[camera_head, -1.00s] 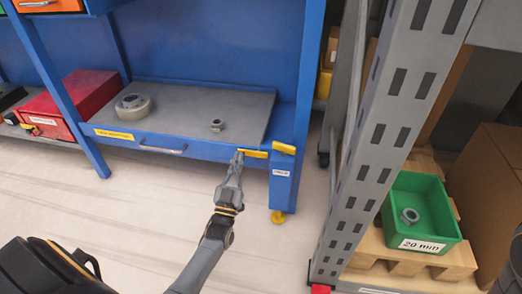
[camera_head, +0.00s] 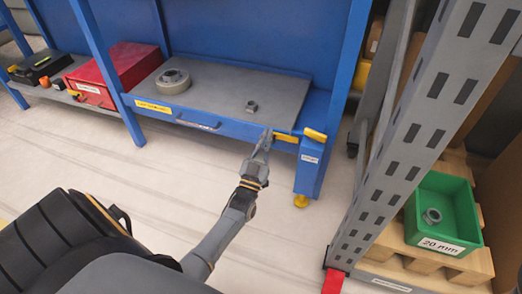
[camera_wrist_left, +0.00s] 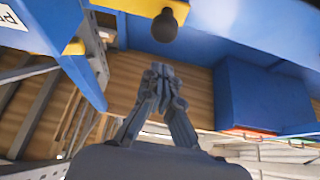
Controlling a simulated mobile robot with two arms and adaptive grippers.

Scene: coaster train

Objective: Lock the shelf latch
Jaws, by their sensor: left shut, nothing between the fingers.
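The shelf latch shows as a yellow bar (camera_head: 286,138) at the right end of the blue shelf's front edge. A yellow piece (camera_head: 315,134) sits beside it on top of the blue post. My left gripper (camera_head: 266,134) is at the left end of the yellow bar, shut and empty. In the left wrist view, the closed fingertips (camera_wrist_left: 161,72) are below a dark round knob (camera_wrist_left: 165,25) and a yellow bar (camera_wrist_left: 142,7), apart from the knob in the picture. I cannot tell whether the gripper touches the latch in the head view. My right gripper is not in view.
The shelf (camera_head: 220,90) carries a large grey ring (camera_head: 173,78) and a nut (camera_head: 252,106). A red box (camera_head: 112,72) stands to the left. A grey perforated upright (camera_head: 400,150) and a green bin (camera_head: 443,212) are at right. Floor before the shelf is clear.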

